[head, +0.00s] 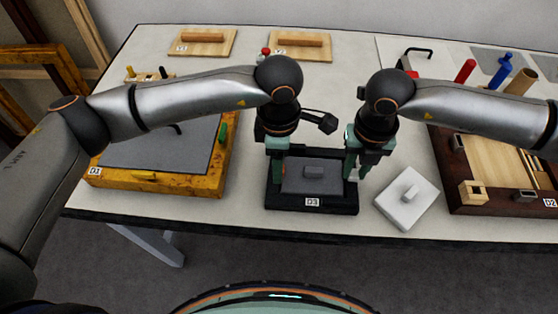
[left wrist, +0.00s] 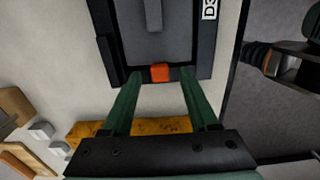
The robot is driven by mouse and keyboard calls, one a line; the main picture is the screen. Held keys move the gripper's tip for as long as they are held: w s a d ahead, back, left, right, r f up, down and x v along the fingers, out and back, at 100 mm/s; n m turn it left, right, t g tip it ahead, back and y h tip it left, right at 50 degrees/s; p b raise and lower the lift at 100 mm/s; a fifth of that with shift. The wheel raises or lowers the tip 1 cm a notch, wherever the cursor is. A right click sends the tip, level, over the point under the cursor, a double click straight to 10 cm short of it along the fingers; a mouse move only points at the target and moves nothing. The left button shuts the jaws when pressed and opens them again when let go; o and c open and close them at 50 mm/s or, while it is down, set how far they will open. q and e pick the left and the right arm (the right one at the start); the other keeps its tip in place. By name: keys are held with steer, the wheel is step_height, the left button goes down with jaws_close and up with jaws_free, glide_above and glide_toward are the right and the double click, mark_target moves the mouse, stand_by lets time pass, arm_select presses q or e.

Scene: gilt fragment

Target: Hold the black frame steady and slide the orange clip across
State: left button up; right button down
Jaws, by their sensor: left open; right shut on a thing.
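The black frame (head: 283,203), labelled D3, lies on the table's front middle with a grey panel (head: 300,182) and small grey block inside it. The orange clip (left wrist: 160,72) sits on the frame's edge in the left wrist view; in the head view it is hidden by my left gripper. My left gripper (left wrist: 157,82) is open, its two green fingers apart on either side of the clip and pointing at that edge. It also shows at the frame's left side in the head view (head: 277,168). My right gripper (head: 356,170) is shut on the frame's right side.
A white block with a knob (head: 405,205) lies close to the frame's right. A yellow-orange tray D1 (head: 150,180) is at the left, a dark wooden tray D2 (head: 480,200) at the right. Wooden boards (head: 205,46) lie at the back. The table's front edge is near the frame.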

arm_select(q)
steer(key=shift+f, duration=0.4)
steer(key=shift+c, duration=0.2)
jaws_close()
stand_by(1.0)
